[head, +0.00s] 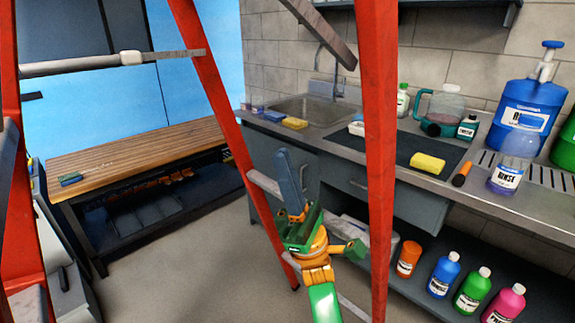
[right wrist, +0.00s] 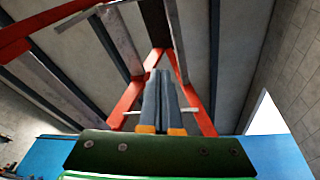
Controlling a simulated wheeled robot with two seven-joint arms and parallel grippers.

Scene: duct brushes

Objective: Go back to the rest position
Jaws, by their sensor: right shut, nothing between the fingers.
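My right gripper (head: 284,156) stands upright in the lower middle of the head view, its two grey-blue fingers pointing up. The fingers are shut against each other with nothing between them. In the right wrist view the closed fingers (right wrist: 158,74) point toward the ceiling, between red ladder legs. In the head view the gripper is between the red ladder's legs as seen, in front of the counter; its exact distance from the ladder is hard to tell. My left gripper is not in view.
A red stepladder (head: 376,150) fills the foreground. A wooden bench (head: 130,150) is at left. Grey floor (head: 190,260) lies between.

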